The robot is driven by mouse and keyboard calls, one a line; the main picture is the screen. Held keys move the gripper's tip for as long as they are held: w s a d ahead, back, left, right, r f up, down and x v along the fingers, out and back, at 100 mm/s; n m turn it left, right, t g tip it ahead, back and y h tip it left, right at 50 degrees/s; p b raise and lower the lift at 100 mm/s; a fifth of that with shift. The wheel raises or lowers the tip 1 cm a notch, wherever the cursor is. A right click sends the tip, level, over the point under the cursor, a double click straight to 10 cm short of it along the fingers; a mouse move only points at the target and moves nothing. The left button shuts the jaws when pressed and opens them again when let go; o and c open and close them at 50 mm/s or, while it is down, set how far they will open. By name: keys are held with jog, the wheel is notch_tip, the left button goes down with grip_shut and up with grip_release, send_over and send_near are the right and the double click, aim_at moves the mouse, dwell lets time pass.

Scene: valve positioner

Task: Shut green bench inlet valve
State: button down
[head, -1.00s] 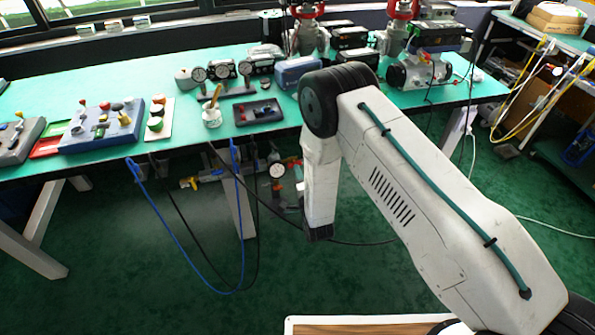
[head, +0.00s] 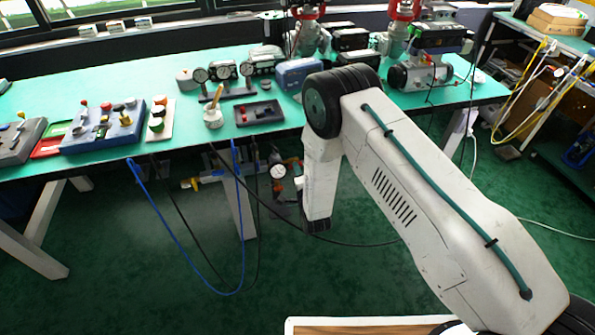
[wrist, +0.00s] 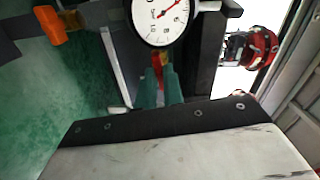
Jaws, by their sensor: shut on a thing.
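My gripper (wrist: 158,76) shows in the wrist view as two teal fingers just below a round gauge. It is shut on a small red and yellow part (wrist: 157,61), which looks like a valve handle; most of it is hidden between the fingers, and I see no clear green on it. The white gauge (wrist: 160,14) has a red needle. In the head view the same gauge (head: 277,172) hangs under the bench beside my lower arm. I cannot make out my gripper in the head view.
An orange handle (wrist: 50,24) is at upper left in the wrist view. A yellow-handled fitting (head: 190,184) sits on the under-bench piping. A blue hose (head: 160,215) loops down to the left. The green bench (head: 60,85) carries control boxes and gauges. The floor below is open.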

jog(key=shift+n, duration=8.2)
jog(key=c, duration=1.5)
grip_release()
jog(key=shift+v, duration=3.9)
